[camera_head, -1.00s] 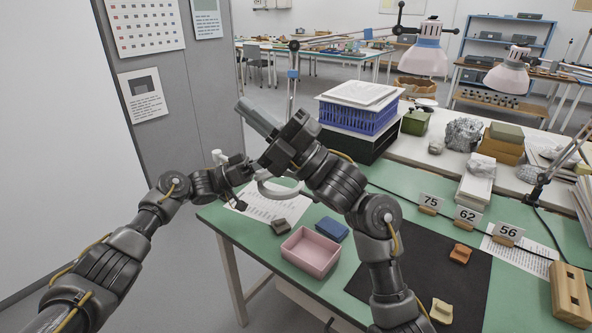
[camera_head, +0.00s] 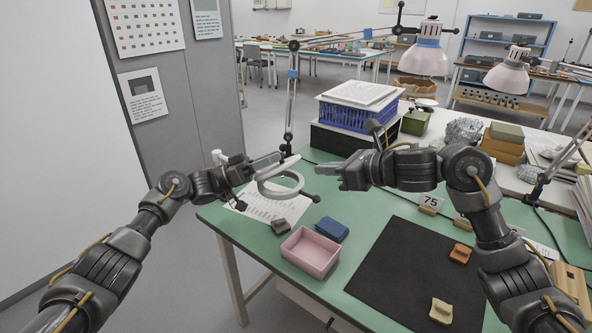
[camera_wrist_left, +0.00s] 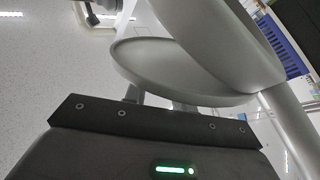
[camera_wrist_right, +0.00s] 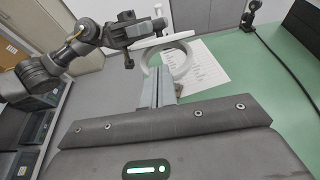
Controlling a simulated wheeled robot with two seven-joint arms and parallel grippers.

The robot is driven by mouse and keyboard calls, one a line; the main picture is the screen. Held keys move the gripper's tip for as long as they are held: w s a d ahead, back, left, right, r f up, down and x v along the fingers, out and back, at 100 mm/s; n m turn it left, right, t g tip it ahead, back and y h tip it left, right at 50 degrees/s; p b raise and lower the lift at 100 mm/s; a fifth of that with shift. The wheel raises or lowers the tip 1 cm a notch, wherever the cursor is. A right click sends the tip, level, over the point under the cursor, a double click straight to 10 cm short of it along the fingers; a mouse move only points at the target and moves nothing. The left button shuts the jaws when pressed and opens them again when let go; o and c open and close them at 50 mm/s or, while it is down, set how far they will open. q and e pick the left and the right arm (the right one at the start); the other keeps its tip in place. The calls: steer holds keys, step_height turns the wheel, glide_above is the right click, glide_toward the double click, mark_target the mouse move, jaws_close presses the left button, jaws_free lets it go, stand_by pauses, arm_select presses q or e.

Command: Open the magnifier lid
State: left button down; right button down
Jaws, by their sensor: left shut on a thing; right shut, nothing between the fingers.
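The magnifier (camera_head: 299,186) is a pale grey ring-shaped head above the table's left end. It also shows in the right wrist view (camera_wrist_right: 182,59). My left gripper (camera_head: 279,160) is shut on the magnifier at its upper side. In the left wrist view a pale disc (camera_wrist_left: 175,75) and a larger curved pale part (camera_wrist_left: 225,40) meet at an angle close beyond the fingers. I cannot tell surely which of them is the lid. My right gripper (camera_head: 318,173) is shut and empty, just right of the ring, pointing left towards it. A small gap seems to separate them.
A printed sheet (camera_head: 262,208) lies under the magnifier. A pink tray (camera_head: 311,252), a blue block (camera_head: 331,229) and a grey sherd (camera_head: 281,226) are nearby. A black mat (camera_head: 400,265) holds sherds. A blue crate (camera_head: 355,115) stands behind my right gripper.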

mark_target(290, 163)
arm_select(q)
steer(key=shift+f, duration=0.15)
arm_select(e)
steer(key=x, duration=0.9)
steer(key=shift+w+a+f, duration=0.15)
steer(key=shift+w+f, duration=0.2)
steer(key=shift+f, duration=0.05)
steer(key=shift+w+a+r, duration=0.2)
steer(key=shift+r, duration=0.4)
arm_select(q)
steer(key=shift+d, duration=0.1)
arm_select(e)
steer(key=shift+a+r, duration=0.1)
steer(key=shift+r, duration=0.15)
steer(key=shift+w, duration=0.1)
arm_select(q)
steer(key=c, duration=1.6)
jaws_free()
steer(key=shift+f, duration=0.1)
arm_select(e)
steer(key=shift+r, duration=0.1)
arm_select(q)
steer(key=o, duration=0.4)
arm_select(e)
steer(key=shift+a, duration=0.1)
